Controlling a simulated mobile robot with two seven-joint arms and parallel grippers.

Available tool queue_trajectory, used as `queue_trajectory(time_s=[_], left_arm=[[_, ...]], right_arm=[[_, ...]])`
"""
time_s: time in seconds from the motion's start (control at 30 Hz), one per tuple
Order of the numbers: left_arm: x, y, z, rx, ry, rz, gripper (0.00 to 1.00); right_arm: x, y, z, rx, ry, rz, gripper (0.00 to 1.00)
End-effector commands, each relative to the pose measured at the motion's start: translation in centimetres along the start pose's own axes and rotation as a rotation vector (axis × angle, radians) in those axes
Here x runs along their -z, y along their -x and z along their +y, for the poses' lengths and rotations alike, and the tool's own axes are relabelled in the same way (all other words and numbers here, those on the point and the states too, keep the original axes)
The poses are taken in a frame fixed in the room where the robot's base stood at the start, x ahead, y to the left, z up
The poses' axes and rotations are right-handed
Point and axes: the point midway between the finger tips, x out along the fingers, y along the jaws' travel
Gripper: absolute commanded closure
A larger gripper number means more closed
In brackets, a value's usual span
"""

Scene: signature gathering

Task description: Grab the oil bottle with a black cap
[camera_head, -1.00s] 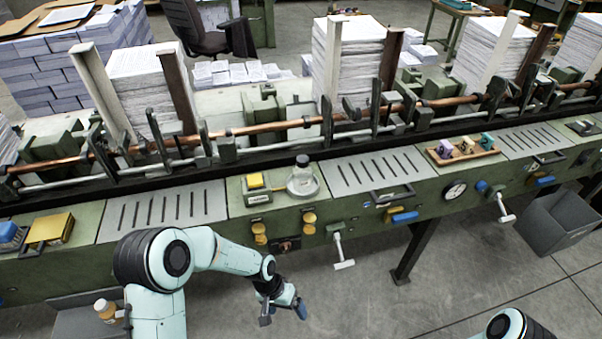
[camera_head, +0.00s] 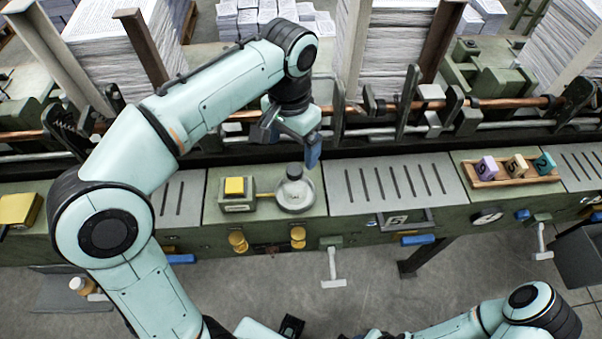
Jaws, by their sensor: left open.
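A small clear bottle with a black cap (camera_head: 294,172) stands upright on a round pale dish on the green machine ledge, near the middle of the head view. My left gripper (camera_head: 290,143) hangs just above and behind the bottle in the picture, its fingers apart and nothing between them. It looks clear of the bottle, though the exact gap is hard to judge. My right arm (camera_head: 535,305) shows at the bottom right; its gripper cannot be made out.
A yellow-topped button box (camera_head: 235,190) sits left of the dish. A slotted metal plate (camera_head: 385,185) lies to the right, then a wooden tray (camera_head: 512,180) with small colored blocks. A copper-colored rod (camera_head: 520,103) and upright posts run behind. Another bottle (camera_head: 80,285) is at lower left.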

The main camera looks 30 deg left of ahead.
Motion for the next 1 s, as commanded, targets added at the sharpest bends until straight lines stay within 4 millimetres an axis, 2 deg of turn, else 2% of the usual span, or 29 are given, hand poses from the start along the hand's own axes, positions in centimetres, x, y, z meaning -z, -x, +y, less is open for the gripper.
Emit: queue_trajectory(time_s=[0.03, 0.23, 0.47, 0.8, 1.0], left_arm=[[-0.2, -1.5, 0.0, -0.001, 0.001, -0.006, 0.08], [-0.1, -5.1, 0.1, -0.001, 0.001, -0.004, 0.08], [-0.1, -6.8, 0.1, -0.001, 0.001, -0.002, 0.08], [-0.2, -11.2, 0.8, 0.0, 0.001, -0.004, 0.08], [-0.2, -11.6, 0.8, -0.001, 0.0, 0.0, 0.08]], right_arm=[[-0.3, -0.7, 0.3, -0.002, -0.002, -0.005, 0.57], [-0.5, -1.6, 0.8, -0.003, -0.004, -0.009, 0.57], [-0.6, -1.9, 0.9, -0.004, -0.004, -0.01, 0.57], [-0.7, -2.7, 1.2, -0.005, -0.005, -0.014, 0.57], [-0.7, -2.7, 1.2, -0.005, -0.005, -0.014, 0.57]])
